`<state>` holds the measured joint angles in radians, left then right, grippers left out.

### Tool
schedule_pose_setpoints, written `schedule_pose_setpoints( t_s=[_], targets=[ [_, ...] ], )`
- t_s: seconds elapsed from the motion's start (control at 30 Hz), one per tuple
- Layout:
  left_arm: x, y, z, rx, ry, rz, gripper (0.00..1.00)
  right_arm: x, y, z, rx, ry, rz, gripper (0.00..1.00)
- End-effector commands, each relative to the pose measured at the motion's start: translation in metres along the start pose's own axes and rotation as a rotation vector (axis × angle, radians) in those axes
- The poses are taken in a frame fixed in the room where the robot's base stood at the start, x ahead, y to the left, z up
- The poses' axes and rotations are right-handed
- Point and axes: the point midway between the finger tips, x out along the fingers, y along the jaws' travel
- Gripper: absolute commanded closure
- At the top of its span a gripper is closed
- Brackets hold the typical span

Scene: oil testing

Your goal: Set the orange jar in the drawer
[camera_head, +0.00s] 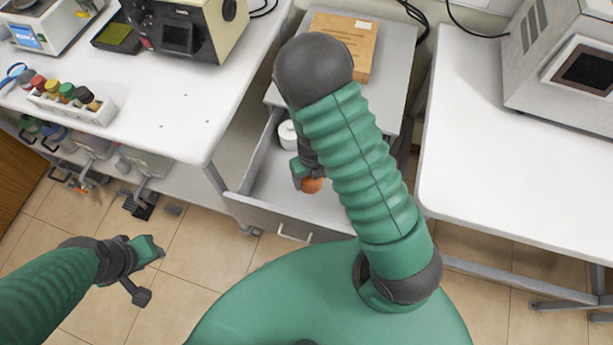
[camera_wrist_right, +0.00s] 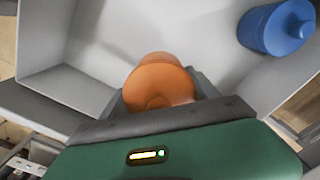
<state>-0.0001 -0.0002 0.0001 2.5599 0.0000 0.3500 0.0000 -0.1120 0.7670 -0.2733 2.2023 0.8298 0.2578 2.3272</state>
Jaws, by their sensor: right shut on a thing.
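The orange jar (camera_head: 313,185) is partly hidden by my right gripper (camera_head: 306,178) in the head view. In the right wrist view the jar (camera_wrist_right: 158,84) shows between the jaws, which are shut on it. The drawer (camera_head: 262,216) is pulled open in the middle of the head view. The gripper and jar are over the drawer's inside; I cannot tell whether the jar touches the bottom. My left gripper (camera_head: 146,272) is open and empty above the floor at left.
A white jar (camera_head: 288,135) stands in the back left of the drawer. A blue jar (camera_wrist_right: 276,28) stands inside it in the right wrist view. White tables flank the drawer, with a rack of coloured bottles (camera_head: 72,108) on the left one.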

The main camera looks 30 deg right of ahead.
Motion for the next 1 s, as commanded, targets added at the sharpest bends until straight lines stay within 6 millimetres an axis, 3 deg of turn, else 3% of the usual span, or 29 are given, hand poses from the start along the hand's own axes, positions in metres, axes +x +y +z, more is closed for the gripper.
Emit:
schedule_pose_setpoints(
  t_s=[0.03, 0.37, 0.7, 0.73, 0.87, 1.0],
  targets=[
    [0.008, 0.000, 0.002, 0.000, 0.000, 0.000, 0.64, 0.017, -0.001, -0.001, 0.002, 0.003, 0.000, 0.72],
    [0.021, 0.000, 0.005, 0.000, 0.000, 0.000, 0.64, 0.066, 0.001, -0.001, -0.004, 0.003, -0.001, 0.72],
    [0.022, 0.000, 0.005, 0.000, 0.000, 0.000, 0.64, 0.071, 0.002, -0.001, -0.006, 0.000, -0.002, 0.72],
    [0.021, 0.000, 0.005, 0.000, 0.000, 0.000, 0.64, 0.071, 0.002, 0.000, -0.006, 0.000, -0.002, 0.28],
    [0.021, 0.000, 0.005, 0.000, 0.000, 0.000, 0.64, 0.070, 0.002, 0.000, -0.006, 0.000, -0.002, 0.11],
    [0.021, 0.000, 0.005, 0.000, 0.000, 0.000, 0.64, 0.070, 0.002, -0.001, -0.006, 0.000, -0.002, 0.09]
  ],
)
